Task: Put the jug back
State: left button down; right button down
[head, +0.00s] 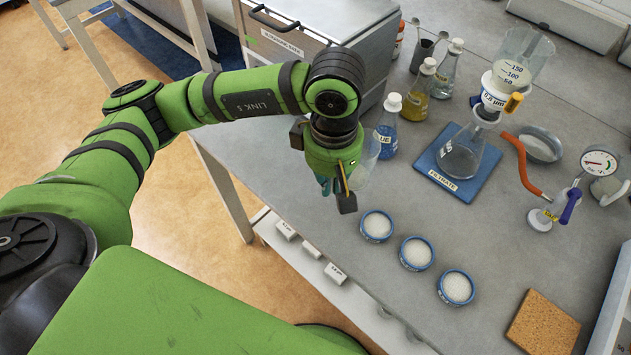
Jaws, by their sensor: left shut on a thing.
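My left gripper (343,190) is over the bench near its left edge, pointing down and shut. A clear, see-through vessel (369,160), which looks like the jug, shows at the right side of the gripper and is partly hidden by it. The gripper appears to hold it. I cannot tell whether its base touches the bench. A blue mat marked FILTRATE (471,186) carries a clear conical flask (462,155) with a graduated filter funnel (515,68) above it. My right gripper is not in view.
Flasks of blue (386,136), yellow (415,107) and clear liquid (444,79) stand behind the gripper. Three white-filled dishes (416,254) lie in front. A gauge (598,162), red hose (522,165) and cork mat (543,324) are at right. A metal box (290,48) stands behind.

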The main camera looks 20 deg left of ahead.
pick_arm(q)
jog(key=a+f+p, duration=0.1)
jog(key=f, duration=0.1)
jog(key=a+f+p, duration=0.1)
jog(key=f, duration=0.1)
jog(key=a+f+p, duration=0.1)
jog(key=f, duration=0.1)
jog(key=shift+w+a, duration=0.2)
jog(key=shift+w, duration=0.05)
jog(key=shift+f, duration=0.1)
jog(key=shift+f, duration=0.15)
jog(key=c, duration=1.4)
grip_release()
jog(key=shift+o, duration=0.2)
